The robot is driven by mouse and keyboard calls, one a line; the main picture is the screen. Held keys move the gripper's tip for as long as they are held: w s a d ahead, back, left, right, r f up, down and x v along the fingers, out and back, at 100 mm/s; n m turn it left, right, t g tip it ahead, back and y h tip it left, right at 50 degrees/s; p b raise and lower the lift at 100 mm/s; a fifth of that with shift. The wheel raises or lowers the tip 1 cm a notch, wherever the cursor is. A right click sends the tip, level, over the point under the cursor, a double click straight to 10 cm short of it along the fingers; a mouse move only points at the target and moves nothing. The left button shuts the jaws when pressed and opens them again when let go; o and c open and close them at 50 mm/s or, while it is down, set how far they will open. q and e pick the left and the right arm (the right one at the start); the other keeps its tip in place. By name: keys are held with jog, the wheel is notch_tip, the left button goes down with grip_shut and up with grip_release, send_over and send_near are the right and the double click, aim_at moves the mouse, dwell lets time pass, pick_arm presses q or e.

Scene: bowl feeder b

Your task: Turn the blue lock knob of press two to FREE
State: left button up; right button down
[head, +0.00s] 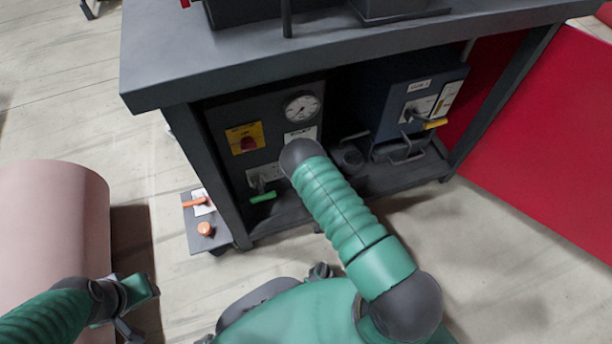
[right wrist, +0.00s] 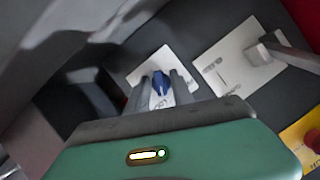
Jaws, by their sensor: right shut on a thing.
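In the right wrist view, the blue lock knob (right wrist: 160,87) sits on a white plate (right wrist: 141,75) on a dark panel. My right gripper (right wrist: 161,92) is shut on it, with one grey finger on each side. The lettering around the knob is not readable, so I cannot tell its setting. In the head view my right forearm hides the knob and right gripper. My left gripper (head: 130,300) is at the lower left, away from the panels; its jaws are not clear.
A grey panel carries a gauge (head: 302,107), a red switch on yellow (head: 246,140) and a green-handled lever (head: 263,197). A blue cabinet (head: 428,72) stands at right, under the dark bench top (head: 230,62). An orange-handled box (head: 207,238) and a pink cylinder (head: 50,215) are at left.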

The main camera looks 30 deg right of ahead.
jog(key=n+h+p, duration=0.1)
jog(key=n+p, duration=0.1)
jog(key=n+g+h+p, duration=0.1)
jog(key=n+h+p, duration=0.1)
jog(key=n, duration=0.1)
jog(key=shift+s+a+p, duration=0.1)
jog(key=shift+a+p, duration=0.1)
jog(key=shift+p, duration=0.2)
jog(key=shift+f+n+h, duration=0.1)
jog(key=shift+n+h, duration=0.7)
jog(key=shift+n, duration=0.1)
jog(key=shift+a+f+n+h, duration=0.1)
jog(key=shift+n+h, duration=0.9)
jog(key=shift+n, duration=0.4)
jog(key=c, duration=1.4)
grip_release()
jog(key=shift+c, duration=0.2)
